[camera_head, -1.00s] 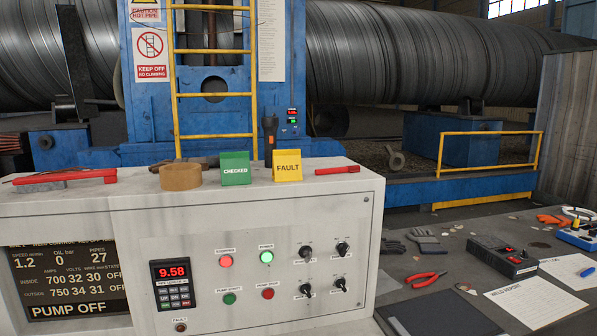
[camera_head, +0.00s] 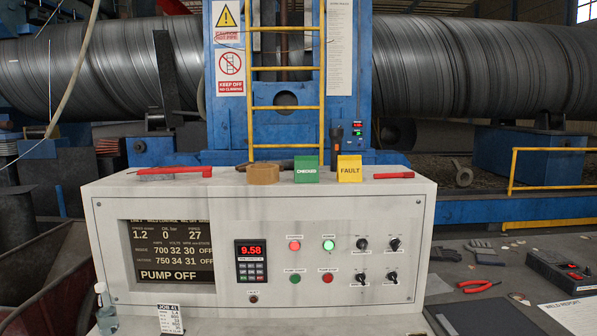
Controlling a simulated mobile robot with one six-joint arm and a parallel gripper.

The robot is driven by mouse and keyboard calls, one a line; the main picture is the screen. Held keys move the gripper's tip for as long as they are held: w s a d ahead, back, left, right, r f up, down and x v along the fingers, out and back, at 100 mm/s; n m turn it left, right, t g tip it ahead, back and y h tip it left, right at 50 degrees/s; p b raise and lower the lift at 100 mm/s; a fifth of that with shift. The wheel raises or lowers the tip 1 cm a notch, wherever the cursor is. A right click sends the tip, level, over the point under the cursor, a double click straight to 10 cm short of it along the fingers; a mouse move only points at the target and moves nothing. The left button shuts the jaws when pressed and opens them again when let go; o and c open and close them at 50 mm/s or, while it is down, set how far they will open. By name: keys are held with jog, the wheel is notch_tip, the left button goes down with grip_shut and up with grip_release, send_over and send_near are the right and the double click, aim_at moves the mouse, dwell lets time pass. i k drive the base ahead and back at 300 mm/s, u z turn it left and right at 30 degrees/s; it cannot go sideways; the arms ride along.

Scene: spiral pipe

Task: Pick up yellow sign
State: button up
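The yellow sign (camera_head: 349,169), lettered FAULT, stands on the top of the grey control cabinet (camera_head: 115,210), toward its right side. A green sign (camera_head: 306,169), lettered CHECKED, stands just left of it. A short red object (camera_head: 394,175) lies on the cabinet top to its right. A dark flashlight-like tool (camera_head: 337,147) stands upright just behind the gap between the two signs. My gripper does not show in the view.
A tape roll (camera_head: 262,173) and a red tool (camera_head: 179,170) lie further left on the cabinet top. A bottle (camera_head: 106,308) and a job card (camera_head: 171,318) stand at the front left. Red pliers (camera_head: 479,286) and gloves lie on the right-hand table.

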aim_at(349, 170)
jog(key=u, duration=0.05)
jog(key=i, duration=1)
jog(key=u, duration=0.05)
